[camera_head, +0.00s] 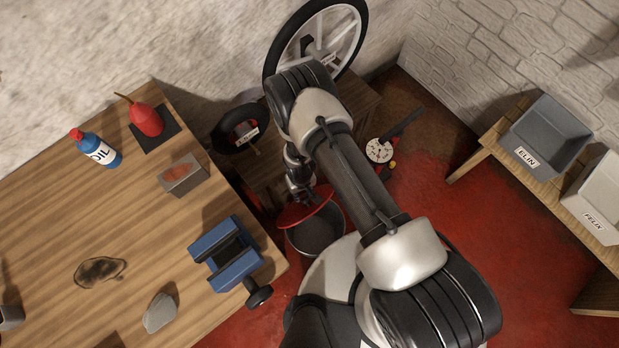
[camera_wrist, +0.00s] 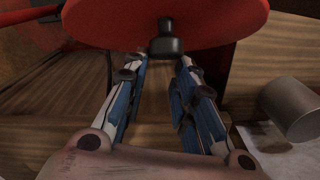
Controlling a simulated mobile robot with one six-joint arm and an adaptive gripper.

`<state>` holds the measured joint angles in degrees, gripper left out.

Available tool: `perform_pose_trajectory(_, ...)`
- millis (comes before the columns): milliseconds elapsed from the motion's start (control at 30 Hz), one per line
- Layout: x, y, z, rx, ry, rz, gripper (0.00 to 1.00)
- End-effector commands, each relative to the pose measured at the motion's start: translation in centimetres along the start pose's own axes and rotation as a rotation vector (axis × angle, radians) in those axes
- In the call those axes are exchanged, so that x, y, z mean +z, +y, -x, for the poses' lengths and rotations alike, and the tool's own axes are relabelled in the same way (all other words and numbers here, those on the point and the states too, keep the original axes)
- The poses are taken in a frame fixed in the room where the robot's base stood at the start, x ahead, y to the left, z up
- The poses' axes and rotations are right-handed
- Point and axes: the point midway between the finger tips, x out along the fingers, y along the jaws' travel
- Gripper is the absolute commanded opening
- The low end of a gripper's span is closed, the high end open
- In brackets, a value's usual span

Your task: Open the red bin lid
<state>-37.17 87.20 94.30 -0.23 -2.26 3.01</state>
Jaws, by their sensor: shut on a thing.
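The red bin lid (camera_head: 306,209) shows in the head view at the back edge of the bin, tilted up. The dark inside of the round bin (camera_head: 318,238) shows in front of it. In the wrist view the lid (camera_wrist: 100,20) fills the top as a broad red disc with a black knob (camera_wrist: 165,42) under its near edge. My gripper (camera_wrist: 163,62) has its two blue-padded fingers on either side of the knob, shut on it. In the head view my gripper (camera_head: 304,196) is at the lid, small and partly hidden by my arm.
A wooden workbench (camera_head: 60,225) with a blue vise (camera_head: 226,256), an oil bottle (camera_head: 96,148) and a red oil can (camera_head: 146,119) stands left of the bin. Wheels (camera_head: 360,40) lean behind. Grey bins (camera_head: 546,130) sit on a right-hand table. Red floor is free between.

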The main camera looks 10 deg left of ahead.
Motion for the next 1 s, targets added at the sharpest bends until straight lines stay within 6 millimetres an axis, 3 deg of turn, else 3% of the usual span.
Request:
perform_pose_trajectory(500, -7.6, -2.9, -0.8, 0.0, -0.019, -0.003, 0.0)
perform_pose_trajectory(800, -10.0, -3.5, -1.3, 0.0, -0.022, -0.002, 0.0)
perform_pose_trajectory(1000, -10.2, -3.3, -1.0, 0.0, -0.018, 0.0, 0.12)
